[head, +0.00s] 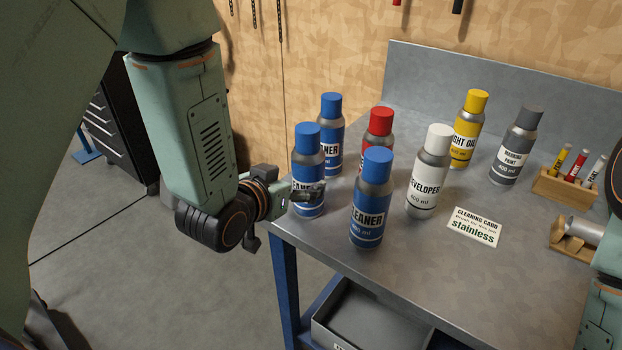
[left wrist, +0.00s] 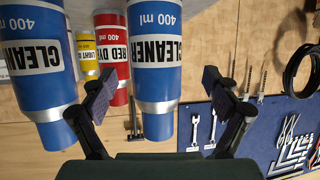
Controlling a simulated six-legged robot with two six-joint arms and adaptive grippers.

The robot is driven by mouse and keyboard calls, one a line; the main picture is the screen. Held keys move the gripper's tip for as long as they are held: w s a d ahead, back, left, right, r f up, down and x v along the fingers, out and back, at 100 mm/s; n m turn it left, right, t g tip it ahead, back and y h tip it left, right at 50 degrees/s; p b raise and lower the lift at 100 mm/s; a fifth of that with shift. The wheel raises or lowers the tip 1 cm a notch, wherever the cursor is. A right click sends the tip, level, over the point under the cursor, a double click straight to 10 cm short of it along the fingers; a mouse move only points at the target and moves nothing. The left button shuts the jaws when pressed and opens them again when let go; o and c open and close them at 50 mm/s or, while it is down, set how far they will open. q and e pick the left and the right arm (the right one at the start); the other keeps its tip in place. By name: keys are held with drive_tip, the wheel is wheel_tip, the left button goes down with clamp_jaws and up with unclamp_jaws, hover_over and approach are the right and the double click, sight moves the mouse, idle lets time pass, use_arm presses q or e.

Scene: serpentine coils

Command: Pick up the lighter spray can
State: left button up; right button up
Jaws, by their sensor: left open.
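Three blue cleaner cans stand upright at the bench's left end: one in front (head: 371,215), one at the left edge (head: 307,160) and one behind (head: 331,130). Their blue colour looks alike; weight cannot be seen. My left gripper (head: 312,193) is open and level with the left-edge can, its fingers overlapping that can's lower body. In the left wrist view, which is upside down, a cleaner can (left wrist: 154,62) shows between the open fingers (left wrist: 158,92), not gripped; another cleaner can (left wrist: 36,75) is to the left. My right gripper is out of view.
A red can (head: 377,122), white developer can (head: 429,172), yellow oil can (head: 468,130) and grey paint can (head: 515,147) stand close by. A cleaning card (head: 474,227) lies on the bench (head: 440,275). A wooden marker rack (head: 564,186) is at right. The front middle is clear.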

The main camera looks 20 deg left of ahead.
sight(300, 181)
use_arm(q)
drive_tip(key=x, duration=0.4)
drive_tip(key=shift+d+f, duration=0.2)
drive_tip(key=shift+f, duration=0.15)
drive_tip(key=shift+w+d+f, duration=0.2)
drive_tip(key=shift+w+d, duration=0.1)
drive_tip(key=shift+w, duration=0.3)
drive_tip(key=shift+a, duration=0.1)
drive_tip(key=shift+c, duration=0.3)
drive_tip(key=shift+a, duration=0.1)
drive_tip(key=shift+c, duration=1.4)
drive_tip(key=c, duration=1)
drive_tip(key=shift+r, duration=0.1)
